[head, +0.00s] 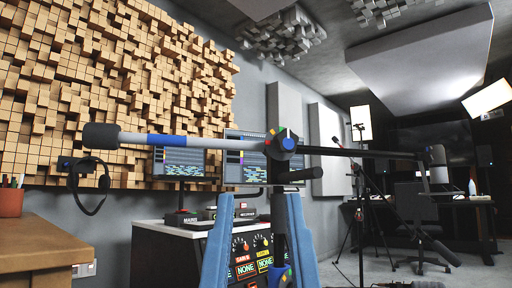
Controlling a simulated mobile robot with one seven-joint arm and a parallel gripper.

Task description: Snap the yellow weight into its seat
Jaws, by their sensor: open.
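No separate yellow weight can be made out with certainty. A long boom crosses the view, with a dark grey cylinder (101,136) at its left end and a blue band (167,140) on its pale left part. A hub (282,143) with coloured segments, one yellow, joins it to a dark right part. A pale cylinder (438,172) is at the far right end. The seat is not clearly identifiable. My gripper (258,197) appears as two blue fingers rising from the bottom. They stand apart, below the boom, with nothing visibly held between them.
Two monitors (245,160) are behind the boom. A wooden desk (40,250) is at lower left. Headphones (91,187) hang nearby. A chair (418,215) and tripod stand at right, with some open floor.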

